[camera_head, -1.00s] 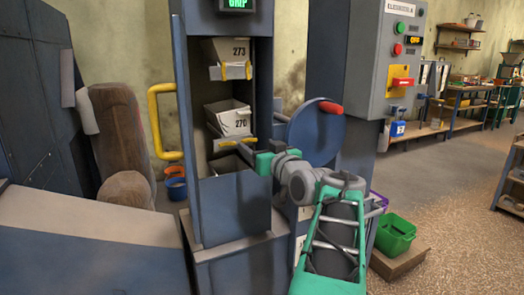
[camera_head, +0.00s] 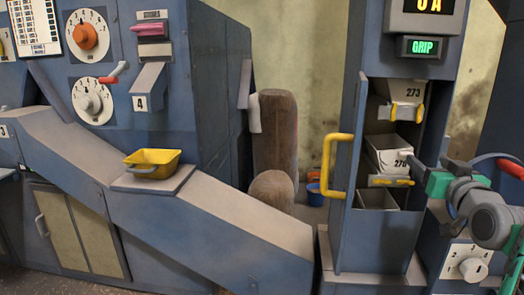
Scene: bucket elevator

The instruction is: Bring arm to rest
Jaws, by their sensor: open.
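My arm (camera_head: 482,215), grey with green parts, reaches in from the right edge. My gripper (camera_head: 417,170) is open and points left at the front of the bucket elevator (camera_head: 345,225). It overlaps the right side of the bucket marked 270 (camera_head: 385,158) in the picture. Whether it touches that bucket or the frame cannot be told. The bucket marked 273 (camera_head: 398,90) hangs above, and another grey bucket (camera_head: 375,198) sits lower in the shaft. The lower part of my arm is cut off by the picture's edge.
A yellow handle (camera_head: 333,170) sticks out left of the shaft. A red-handled wheel (camera_head: 497,165) is behind my arm. A sloping chute (camera_head: 205,225) with a yellow tray (camera_head: 153,162) fills the left. A green GRIP display (camera_head: 423,46) is above. A white dial (camera_head: 470,268) sits below my arm.

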